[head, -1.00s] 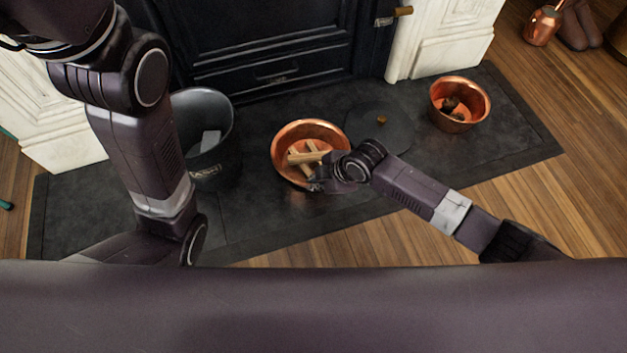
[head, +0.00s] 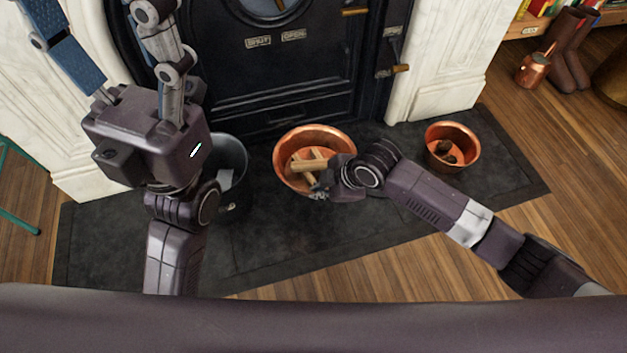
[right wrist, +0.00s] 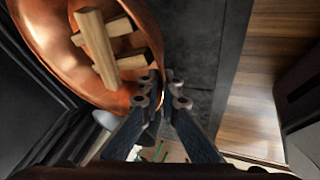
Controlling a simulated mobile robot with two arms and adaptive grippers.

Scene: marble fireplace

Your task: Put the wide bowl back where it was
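The wide copper bowl (head: 288,181) with wooden sticks (head: 312,164) in it is in front of the black stove in the head view. It looks raised a little above the hearth. My right gripper (head: 321,189) is at its near right rim. In the right wrist view its fingertips (right wrist: 163,93) stand on both sides of the bowl's rim, shut on it; the bowl's copper inside (right wrist: 143,84) and sticks (right wrist: 97,48) show there. My left gripper (head: 98,25) is at upper left, pointing up, with its fingers spread and empty; the tips are partly cut off.
A dark bucket (head: 232,158) stands left of the bowl, partly behind my left arm. A smaller copper bowl (head: 464,142) with dark lumps stands at right on the dark hearth slab (head: 300,240). The stove (head: 300,85) is close behind the wide bowl.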

